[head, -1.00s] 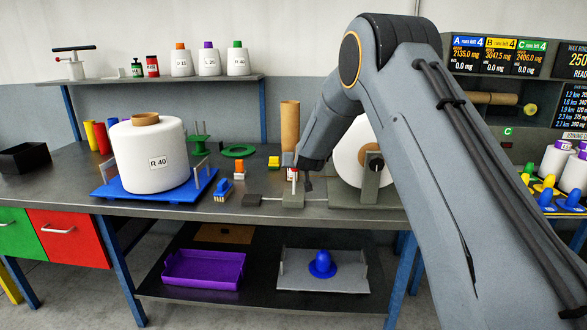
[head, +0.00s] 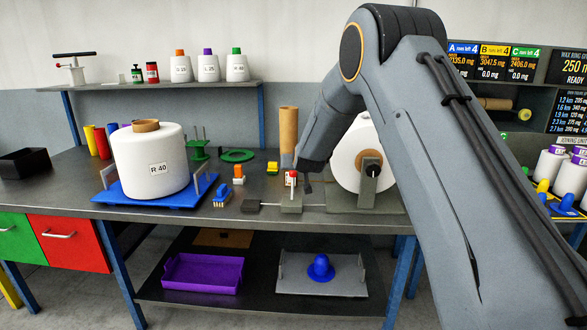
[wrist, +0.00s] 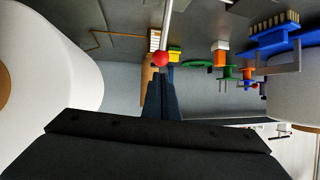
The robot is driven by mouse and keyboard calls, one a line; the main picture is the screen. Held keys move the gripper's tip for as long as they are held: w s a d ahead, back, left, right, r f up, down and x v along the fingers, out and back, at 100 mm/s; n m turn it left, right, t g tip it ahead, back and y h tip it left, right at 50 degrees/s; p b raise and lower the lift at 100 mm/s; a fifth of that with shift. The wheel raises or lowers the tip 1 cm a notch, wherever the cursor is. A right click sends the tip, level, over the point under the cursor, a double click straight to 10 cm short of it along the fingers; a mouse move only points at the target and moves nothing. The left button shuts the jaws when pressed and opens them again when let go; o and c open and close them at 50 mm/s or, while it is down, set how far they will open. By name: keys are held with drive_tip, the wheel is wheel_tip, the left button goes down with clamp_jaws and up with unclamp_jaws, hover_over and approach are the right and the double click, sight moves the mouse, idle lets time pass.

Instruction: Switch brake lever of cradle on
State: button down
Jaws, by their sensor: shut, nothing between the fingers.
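The cradle (head: 369,196) stands on the bench and holds a large white bobbin (head: 347,166). Its brake lever shows at the left of the bobbin, with a red knob (head: 291,177) above a small grey block. In the wrist view the red ball knob (wrist: 160,59) sits on a thin silver rod (wrist: 166,25). My gripper (head: 308,186) is beside the knob, on its right in the head view. In the wrist view its fingers (wrist: 160,82) are together and empty, with the tips very near the knob. I cannot tell whether they touch it.
A brown tube (head: 288,140) stands behind the lever. A white R 40 bobbin (head: 152,170) sits on a blue cradle (head: 178,199) to the left. A blue brush (head: 222,193) and an orange-white piece (head: 238,174) lie between.

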drive_tip(key=w+r+b+v, duration=0.1)
drive_tip(key=r+b+v, duration=0.1)
drive_tip(key=v, duration=0.8)
drive_tip(key=shift+d, duration=0.2)
drive_tip(key=s+d+f+g, duration=0.4)
drive_tip(key=s, duration=1.1)
drive_tip(key=s+d+f+g, duration=0.4)
drive_tip(key=s+f, duration=0.1)
drive_tip(key=s, duration=1.1)
drive_tip(key=s+d+f+g+h, duration=0.1)
drive_tip(key=s+d+f+g, duration=0.3)
drive_tip(key=s, duration=1.2)
drive_tip(key=shift+d+f, duration=0.25)
drive_tip(key=shift+f, duration=0.25)
